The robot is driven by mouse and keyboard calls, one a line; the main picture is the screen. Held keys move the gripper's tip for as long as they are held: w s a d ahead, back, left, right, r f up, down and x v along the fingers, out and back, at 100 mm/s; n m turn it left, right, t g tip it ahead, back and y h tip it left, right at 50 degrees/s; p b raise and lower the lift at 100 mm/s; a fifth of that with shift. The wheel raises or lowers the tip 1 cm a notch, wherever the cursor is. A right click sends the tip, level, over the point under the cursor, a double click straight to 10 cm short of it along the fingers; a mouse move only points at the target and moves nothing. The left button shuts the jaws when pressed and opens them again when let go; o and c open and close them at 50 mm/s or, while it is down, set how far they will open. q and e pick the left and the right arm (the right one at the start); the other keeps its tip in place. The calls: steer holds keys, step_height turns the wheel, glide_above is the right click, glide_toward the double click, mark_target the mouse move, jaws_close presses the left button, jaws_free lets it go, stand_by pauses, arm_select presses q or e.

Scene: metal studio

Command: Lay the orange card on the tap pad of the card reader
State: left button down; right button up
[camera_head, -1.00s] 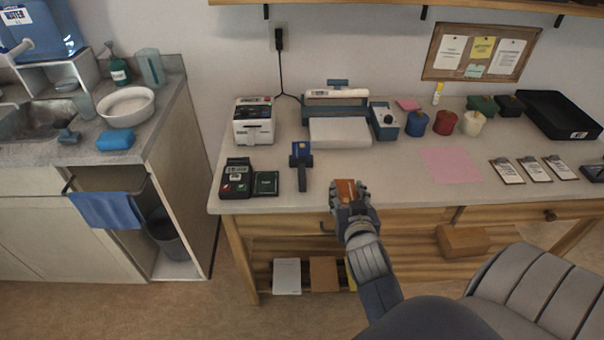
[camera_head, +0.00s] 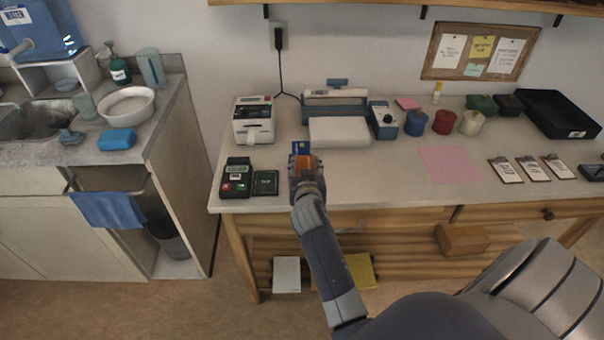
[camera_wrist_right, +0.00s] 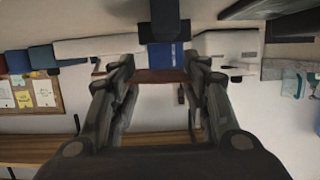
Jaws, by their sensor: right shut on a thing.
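The orange card (camera_head: 305,177) is held in my right gripper (camera_head: 306,168), which is shut on it above the front part of the counter. In the right wrist view the card (camera_wrist_right: 160,76) shows as a brownish strip between both fingers. The card reader (camera_head: 236,176) is a black terminal with a small screen and red and green keys, left of my gripper. Its dark green tap pad (camera_head: 266,182) adjoins it on the right, bare and a short way left of the card. My left gripper is in neither current view.
A blue-topped stand (camera_head: 301,147) is just behind my right gripper, partly hidden by it. A white printer (camera_head: 253,120) stands behind the reader. A laminator-like machine (camera_head: 338,130) stands behind the stand. The counter right of my gripper is clear up to the pink sheet (camera_head: 449,164).

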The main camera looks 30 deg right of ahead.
steer(key=shift+w+a, duration=0.15)
steer(key=shift+w, duration=0.6)
step_height(320, 180, down, 3)
steer(key=shift+s+r, duration=0.1)
steer(key=shift+f, duration=0.2)
steer(key=shift+f, duration=0.15)
steer(key=o, duration=0.7)
